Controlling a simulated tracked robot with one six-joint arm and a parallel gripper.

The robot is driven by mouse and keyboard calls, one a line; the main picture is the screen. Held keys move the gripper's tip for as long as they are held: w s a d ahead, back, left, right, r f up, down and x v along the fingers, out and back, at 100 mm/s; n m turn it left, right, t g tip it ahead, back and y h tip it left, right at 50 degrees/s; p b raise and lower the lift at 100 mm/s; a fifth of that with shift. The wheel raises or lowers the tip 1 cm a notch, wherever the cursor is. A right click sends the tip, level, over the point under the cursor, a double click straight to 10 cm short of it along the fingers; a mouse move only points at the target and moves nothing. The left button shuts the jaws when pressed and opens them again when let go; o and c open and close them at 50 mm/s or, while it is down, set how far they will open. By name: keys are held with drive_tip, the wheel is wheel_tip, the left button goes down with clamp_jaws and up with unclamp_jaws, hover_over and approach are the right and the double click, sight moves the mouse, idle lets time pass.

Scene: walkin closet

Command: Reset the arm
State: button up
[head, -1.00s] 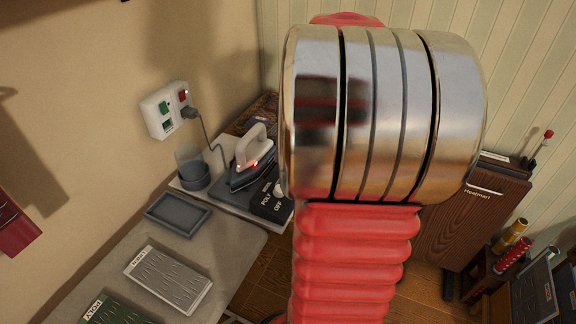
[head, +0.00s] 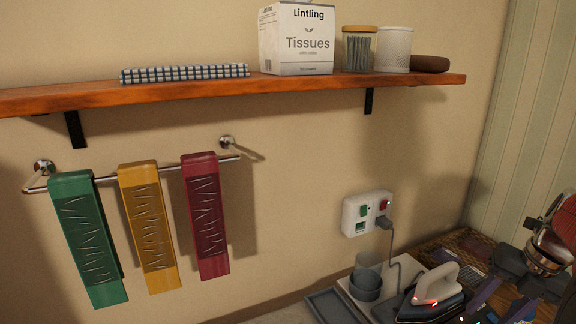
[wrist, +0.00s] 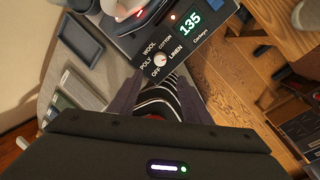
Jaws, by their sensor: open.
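My gripper (wrist: 155,98) is open and empty in the wrist view, its two dark fingers apart. They point toward the near edge of the dark control box (wrist: 176,45), which has a white dial knob (wrist: 160,58) and a lit display reading 135. The fingers look close to the box, but I cannot tell whether they touch it. In the head view my arm shows only in part at the lower right, red and chrome with dark wrist parts, beside the iron (head: 434,290). The iron has a pale handle and a glowing red light.
A wall socket (head: 366,213) has the iron's cord plugged in. A wooden shelf (head: 300,88) holds a tissue box and jars, above a rail with green, yellow and red cloths.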

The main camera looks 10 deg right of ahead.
drive_tip(key=s+a+r+m+t+h, duration=0.1)
drive_tip(key=s+a+m+t, duration=0.2)
drive_tip(key=a+m, duration=2.5)
drive_tip(key=s+a, duration=0.1)
drive_tip(key=a, duration=0.3)
drive_tip(key=shift+h, duration=0.4)
drive_tip(key=shift+d, duration=0.1)
